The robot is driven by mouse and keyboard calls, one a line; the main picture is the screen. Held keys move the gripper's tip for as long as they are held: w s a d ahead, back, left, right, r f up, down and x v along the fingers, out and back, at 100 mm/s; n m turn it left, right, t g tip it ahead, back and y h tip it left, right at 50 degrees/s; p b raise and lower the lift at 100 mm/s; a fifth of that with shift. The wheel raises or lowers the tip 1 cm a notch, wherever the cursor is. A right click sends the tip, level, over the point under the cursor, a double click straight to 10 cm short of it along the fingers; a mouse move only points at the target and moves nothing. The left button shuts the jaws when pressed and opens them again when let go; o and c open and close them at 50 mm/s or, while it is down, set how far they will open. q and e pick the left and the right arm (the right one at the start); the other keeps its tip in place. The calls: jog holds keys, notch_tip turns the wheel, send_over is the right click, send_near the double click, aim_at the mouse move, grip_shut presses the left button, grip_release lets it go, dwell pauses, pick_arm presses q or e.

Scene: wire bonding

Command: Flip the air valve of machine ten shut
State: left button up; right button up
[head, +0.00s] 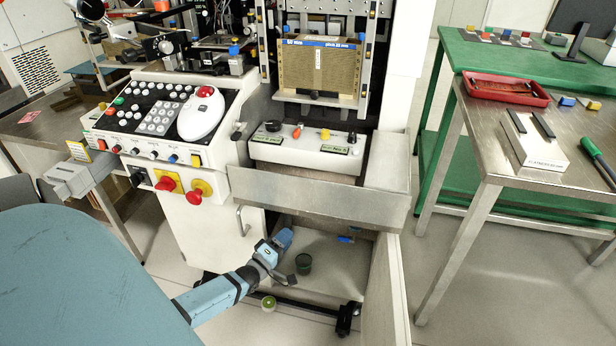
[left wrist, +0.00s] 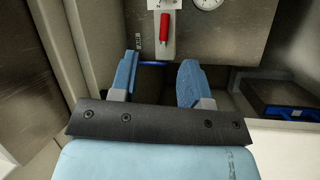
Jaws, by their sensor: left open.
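The air valve has a red lever handle (left wrist: 164,27) on a pale mount against a grey metal panel (left wrist: 225,32) in the left wrist view. The handle stands upright in that picture. My left gripper (left wrist: 158,72) is open, its two blue fingers below the handle in the picture and apart from it, with nothing between them. In the head view my left gripper (head: 281,243) reaches into the low bay of the white machine (head: 205,225). The valve does not show in the head view. I cannot read a machine number. My right gripper is in neither view.
A round gauge (left wrist: 207,3) sits right of the valve. A blue tube (left wrist: 153,64) runs behind the fingers. The machine's front ledge (head: 320,198) overhangs the bay. A metal table (head: 480,140) stands at the right.

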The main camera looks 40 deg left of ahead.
pick_arm(q)
jog(key=w+a+b, duration=0.2)
jog(key=w, duration=0.5)
jog(key=w+a+r+n+b, duration=0.1)
jog(key=w+a+b, duration=0.1)
jog(key=w, duration=0.5)
jog(key=shift+r+y+b, duration=0.2)
jog(key=shift+y+b, duration=0.2)
jog(key=shift+b, duration=0.2)
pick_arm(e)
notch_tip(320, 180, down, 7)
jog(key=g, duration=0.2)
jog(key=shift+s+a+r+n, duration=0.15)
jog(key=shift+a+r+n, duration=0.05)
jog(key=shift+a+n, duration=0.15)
pick_arm(q)
jog(key=shift+d, duration=0.1)
grip_shut()
